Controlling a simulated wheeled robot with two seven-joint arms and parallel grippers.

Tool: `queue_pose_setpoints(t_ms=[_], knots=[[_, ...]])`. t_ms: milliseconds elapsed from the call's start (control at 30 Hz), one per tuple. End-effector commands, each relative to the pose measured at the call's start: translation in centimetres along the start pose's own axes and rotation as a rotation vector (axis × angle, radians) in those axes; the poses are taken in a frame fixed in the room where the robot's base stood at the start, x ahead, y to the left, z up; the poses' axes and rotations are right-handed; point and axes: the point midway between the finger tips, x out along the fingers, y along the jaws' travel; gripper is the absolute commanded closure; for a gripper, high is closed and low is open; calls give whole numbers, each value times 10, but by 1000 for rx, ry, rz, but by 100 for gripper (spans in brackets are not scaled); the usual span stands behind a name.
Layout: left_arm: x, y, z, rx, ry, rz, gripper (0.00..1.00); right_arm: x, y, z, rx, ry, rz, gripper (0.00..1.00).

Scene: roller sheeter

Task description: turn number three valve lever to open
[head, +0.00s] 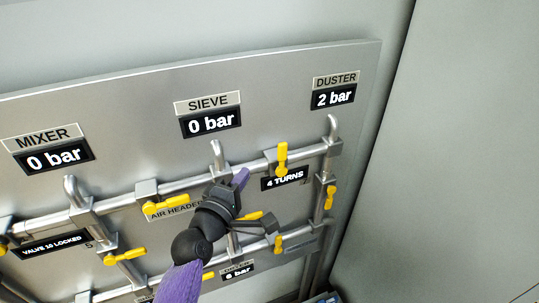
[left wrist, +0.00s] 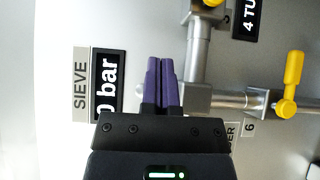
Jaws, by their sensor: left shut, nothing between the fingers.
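Several yellow valve levers sit on the grey pipes; I cannot read a number three beside any. One lever (head: 282,155) stands roughly upright across the upper pipe, above the "4 TURNS" plate (head: 284,179). Another lever (head: 165,207) lies nearly along the upper pipe. A third lever (head: 330,195) is on the right vertical pipe. My left gripper (head: 241,177) is shut and empty, in front of the panel below the SIEVE display. Its purple fingers (left wrist: 163,80) show in the left wrist view, apart from the lever (left wrist: 293,70) near the label "6". My right gripper is not in view.
The panel (head: 130,110) carries a MIXER display (head: 53,158) and a SIEVE display (head: 211,121) at 0 bar, and a DUSTER display (head: 333,97) at 2 bar. A "VALVE 10 LOCKED" plate (head: 52,246) is at left. My left arm hides part of the middle pipes.

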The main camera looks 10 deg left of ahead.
Motion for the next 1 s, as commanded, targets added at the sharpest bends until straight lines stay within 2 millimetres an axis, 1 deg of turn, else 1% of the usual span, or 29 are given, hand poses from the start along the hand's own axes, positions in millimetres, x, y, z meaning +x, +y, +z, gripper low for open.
queue_pose_setpoints(t_ms=[33,200,300,400,600,867,1000], knots=[[11,1,0,0,-1,2,100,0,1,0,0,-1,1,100],[48,0,0,2,-1,0,100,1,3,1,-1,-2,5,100],[59,1,14,-1,-2,-2,100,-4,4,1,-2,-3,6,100],[68,0,22,1,-1,-2,100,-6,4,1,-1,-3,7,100],[74,-1,29,4,0,-2,100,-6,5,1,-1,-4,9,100],[74,-1,29,4,0,-2,100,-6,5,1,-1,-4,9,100],[78,0,28,12,0,-10,100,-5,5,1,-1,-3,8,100]])
